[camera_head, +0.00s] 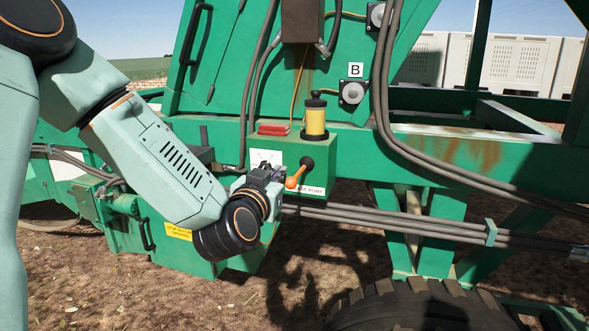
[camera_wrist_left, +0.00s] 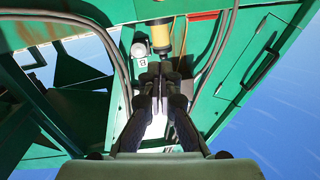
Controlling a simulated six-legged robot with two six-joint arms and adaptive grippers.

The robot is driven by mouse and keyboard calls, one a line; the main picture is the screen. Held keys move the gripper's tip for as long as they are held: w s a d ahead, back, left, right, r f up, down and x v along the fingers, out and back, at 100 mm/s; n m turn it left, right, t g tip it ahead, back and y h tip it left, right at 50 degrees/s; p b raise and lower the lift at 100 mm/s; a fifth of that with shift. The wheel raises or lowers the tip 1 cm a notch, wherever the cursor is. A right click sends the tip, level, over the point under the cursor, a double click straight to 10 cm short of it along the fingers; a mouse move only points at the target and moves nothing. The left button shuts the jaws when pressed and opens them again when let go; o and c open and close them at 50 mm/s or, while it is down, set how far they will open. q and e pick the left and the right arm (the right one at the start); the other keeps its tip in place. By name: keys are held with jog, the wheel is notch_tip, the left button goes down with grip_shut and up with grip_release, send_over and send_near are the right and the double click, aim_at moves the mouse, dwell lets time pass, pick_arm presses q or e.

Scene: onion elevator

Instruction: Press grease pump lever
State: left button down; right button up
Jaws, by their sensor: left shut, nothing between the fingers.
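The grease pump lever (camera_head: 295,178) has an orange handle and a black ball end. It sits on the front of a green box in the head view, just above a label partly reading "PUMP" (camera_head: 310,190). The pump's yellow reservoir (camera_head: 315,122) with its black cap stands on the box and also shows in the left wrist view (camera_wrist_left: 161,38). My left gripper (camera_head: 272,171) is just left of the lever; I cannot tell whether they touch. In the left wrist view its fingers (camera_wrist_left: 160,78) are shut and empty. I cannot make out the lever there. My right gripper is out of view.
Grey hoses (camera_head: 390,115) run down and right across the green frame. Horizontal pipes (camera_head: 400,226) pass below the box. A red block (camera_head: 273,129) lies left of the reservoir. A tyre (camera_head: 420,308) is at the bottom right.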

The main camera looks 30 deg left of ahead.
pick_arm(q)
jog(key=shift+f+m, duration=0.45)
jog(key=shift+m, duration=0.05)
jog(key=shift+s+r, duration=0.15)
send_over(289, 178)
jog(key=s+d, duration=0.3)
jog(key=s, duration=0.1)
jog(key=f, duration=0.1)
jog(key=w+a+f, duration=0.1)
jog(key=f, duration=0.2)
jog(key=shift+w+a+f, duration=0.2)
jog(key=shift+w, duration=0.05)
jog(key=shift+f, duration=0.1)
